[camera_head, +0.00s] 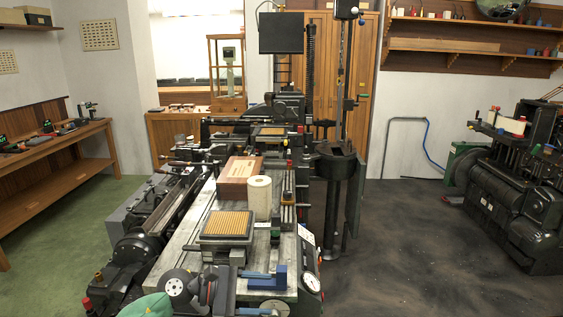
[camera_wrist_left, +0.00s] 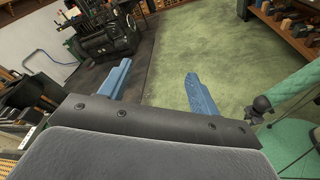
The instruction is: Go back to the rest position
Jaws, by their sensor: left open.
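My left gripper (camera_head: 265,293) is at the bottom of the head view, in front of the near end of the machine bed. Its two blue fingers point right and stand apart. In the left wrist view the same gripper (camera_wrist_left: 158,70) shows its blue fingers spread wide, with only floor between them and nothing held. My right gripper shows in neither view.
The long machine (camera_head: 193,246) fills the middle, bearing a gridded tray (camera_head: 227,223), a white roll (camera_head: 260,198) and a wooden box (camera_head: 239,178). A dial gauge (camera_head: 311,283) is at its near corner. A workbench (camera_head: 40,150) stands left, a dark machine (camera_head: 505,190) right.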

